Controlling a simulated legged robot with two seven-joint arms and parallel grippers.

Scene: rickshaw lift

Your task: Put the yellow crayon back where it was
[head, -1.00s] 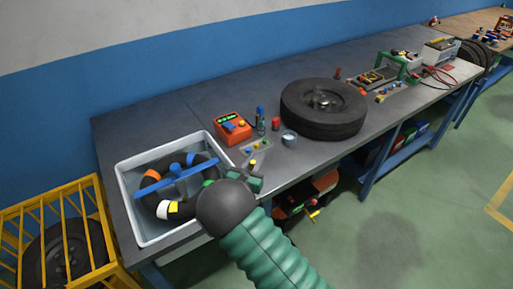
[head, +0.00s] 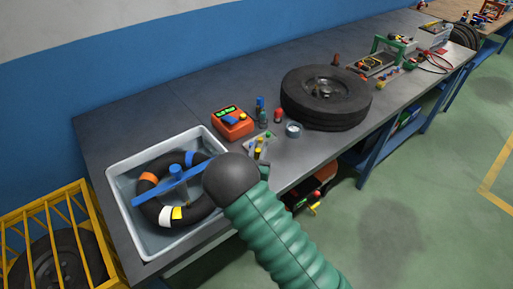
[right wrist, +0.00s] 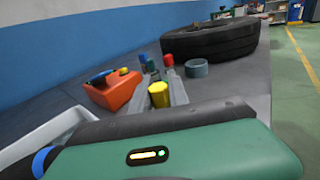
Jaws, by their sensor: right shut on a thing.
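The yellow crayon (right wrist: 158,94) shows end-on in the right wrist view, between the two grey fingers of my right gripper (right wrist: 161,100), which is shut on it. The wrist hides most of the gripper there. I cannot tell whether the crayon touches the plate or bench. My left gripper is not in view.
A blue bottle (head: 261,108), a red-topped item (head: 278,115) and a grey cup (head: 293,130) stand close by. A tire (head: 325,98) lies to the right, a white basin (head: 116,190) with an inner tube to the left.

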